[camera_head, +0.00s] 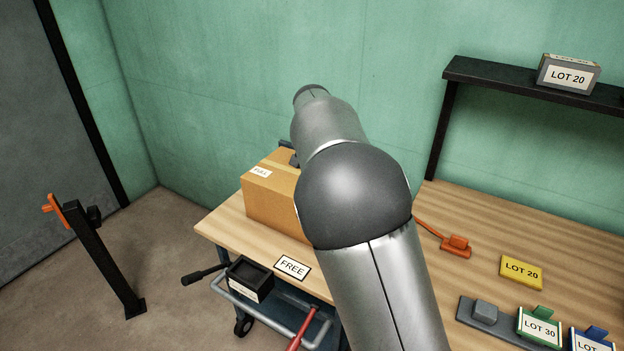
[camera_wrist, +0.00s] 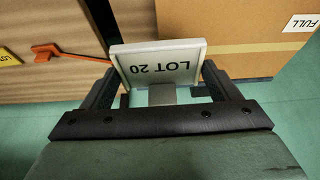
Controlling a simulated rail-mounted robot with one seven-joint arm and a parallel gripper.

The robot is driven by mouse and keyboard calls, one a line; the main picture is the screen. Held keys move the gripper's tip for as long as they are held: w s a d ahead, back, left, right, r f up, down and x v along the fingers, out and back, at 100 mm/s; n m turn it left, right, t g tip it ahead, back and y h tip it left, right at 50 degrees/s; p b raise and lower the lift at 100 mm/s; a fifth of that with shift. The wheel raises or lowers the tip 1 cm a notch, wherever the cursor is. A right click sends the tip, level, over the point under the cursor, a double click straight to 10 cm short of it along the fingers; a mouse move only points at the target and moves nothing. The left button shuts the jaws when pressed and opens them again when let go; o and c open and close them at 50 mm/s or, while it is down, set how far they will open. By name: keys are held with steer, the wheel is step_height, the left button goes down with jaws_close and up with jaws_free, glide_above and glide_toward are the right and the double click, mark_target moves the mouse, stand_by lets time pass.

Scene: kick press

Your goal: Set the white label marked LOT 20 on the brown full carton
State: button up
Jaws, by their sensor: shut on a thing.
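The white label marked LOT 20 (camera_wrist: 160,66) is between the fingers of my gripper (camera_wrist: 157,88) in the wrist view, its text upside down. My gripper is shut on it. The brown full carton (camera_head: 268,209) stands on the wooden bench in the head view, with a small FULL sticker on top. It also shows in the wrist view (camera_wrist: 235,30), behind and right of the label. I cannot tell whether label and carton touch. In the head view my arm hides part of the carton and the label.
A grey LOT 20 box (camera_head: 568,74) sits on the black shelf (camera_head: 500,76). An orange corded thing (camera_head: 456,246) lies nearby. A FREE sign (camera_head: 292,267) lies left.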

steer(key=w+a+f, duration=0.1)
steer(key=f, duration=0.1)
steer(key=w+a+f+p, duration=0.1)
steer(key=w+f, duration=0.1)
steer(key=w+a+f+p, duration=0.1)
steer(key=a+f, duration=0.1)
steer(key=shift+w+a+f, duration=0.1)
steer(key=shift+w+f, duration=0.25)
steer(key=shift+w, duration=0.05)
steer(key=shift+f+p, duration=0.6)
steer(key=shift+f, duration=0.85)
steer(key=shift+f, duration=0.1)
steer(key=o, duration=0.9)
steer(key=shift+o, duration=0.2)
steer(key=shift+r, duration=0.25)
steer(key=shift+s+a+r, duration=0.1)
steer(key=shift+s+r, duration=0.05)
steer(key=shift+r, duration=0.05)
steer(key=b+v, duration=0.3)
steer(key=v, duration=0.8)
steer(key=shift+r, duration=0.15)
